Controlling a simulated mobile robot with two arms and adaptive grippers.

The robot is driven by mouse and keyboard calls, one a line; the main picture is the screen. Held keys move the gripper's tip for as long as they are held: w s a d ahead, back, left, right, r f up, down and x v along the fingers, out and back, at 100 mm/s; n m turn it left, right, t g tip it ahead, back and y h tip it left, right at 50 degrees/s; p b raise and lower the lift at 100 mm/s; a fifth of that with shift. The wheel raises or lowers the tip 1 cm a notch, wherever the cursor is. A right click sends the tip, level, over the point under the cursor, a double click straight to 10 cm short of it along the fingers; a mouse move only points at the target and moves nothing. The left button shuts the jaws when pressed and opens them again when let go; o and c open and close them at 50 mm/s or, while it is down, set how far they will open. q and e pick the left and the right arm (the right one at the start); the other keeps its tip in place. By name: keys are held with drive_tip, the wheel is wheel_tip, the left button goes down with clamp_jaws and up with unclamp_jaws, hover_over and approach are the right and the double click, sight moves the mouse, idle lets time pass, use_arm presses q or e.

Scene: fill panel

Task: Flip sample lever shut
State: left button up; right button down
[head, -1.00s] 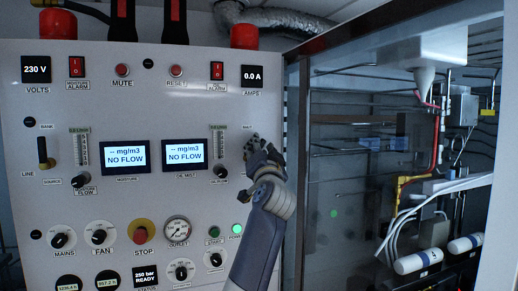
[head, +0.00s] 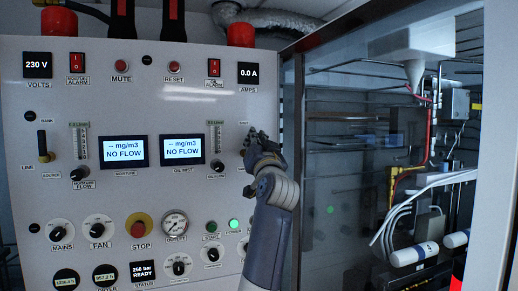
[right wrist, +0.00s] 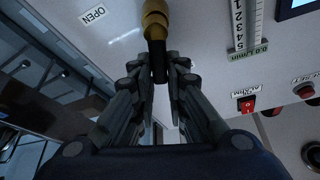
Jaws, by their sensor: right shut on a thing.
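The sample lever (right wrist: 157,60) shows in the right wrist view, with a brass-coloured fitting (right wrist: 155,18) at the panel and a dark handle. My right gripper (right wrist: 160,78) is shut on the dark handle, one finger on each side. In the head view my right gripper (head: 257,140) is at the right side of the panel, and it hides the lever there. An OPEN label (right wrist: 93,15) is beside the fitting in the right wrist view. My left gripper is not in view.
The light panel (head: 120,103) carries switches, knobs and two displays reading NO FLOW (head: 124,152). A flow gauge (head: 217,138) stands just left of the right gripper. Another lever (head: 42,145) is at the far left. A clear-fronted cabinet (head: 345,165) lies to the right.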

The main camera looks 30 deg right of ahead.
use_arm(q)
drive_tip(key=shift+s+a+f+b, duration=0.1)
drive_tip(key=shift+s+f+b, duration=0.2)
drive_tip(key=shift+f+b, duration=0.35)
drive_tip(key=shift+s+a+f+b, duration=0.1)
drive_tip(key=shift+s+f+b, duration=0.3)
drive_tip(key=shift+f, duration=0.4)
use_arm(e)
drive_tip(key=shift+w+a+r+n+t+y, duration=0.1)
drive_tip(key=shift+a+n+t+y, duration=0.15)
drive_tip(key=shift+n+y, duration=0.55)
drive_tip(key=shift+w+a+n+t+y, duration=0.1)
drive_tip(key=shift+a+n+t+y, duration=0.2)
drive_tip(key=shift+n, duration=1.05)
drive_tip(key=shift+a+r+n+t+y, duration=0.15)
drive_tip(key=shift+n+y, duration=0.45)
drive_tip(key=shift+n, duration=0.45)
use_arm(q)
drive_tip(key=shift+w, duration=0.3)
use_arm(e)
drive_tip(key=c, duration=1.6)
unclamp_jaws()
drive_tip(key=shift+w+f, duration=0.1)
drive_tip(key=shift+w, duration=0.05)
drive_tip(key=shift+w+f, duration=0.25)
drive_tip(key=shift+w, duration=0.2)
drive_tip(key=shift+s, duration=0.4)
drive_tip(key=v, duration=1.1)
drive_tip(key=shift+f, duration=0.15)
drive_tip(key=shift+a, duration=0.15)
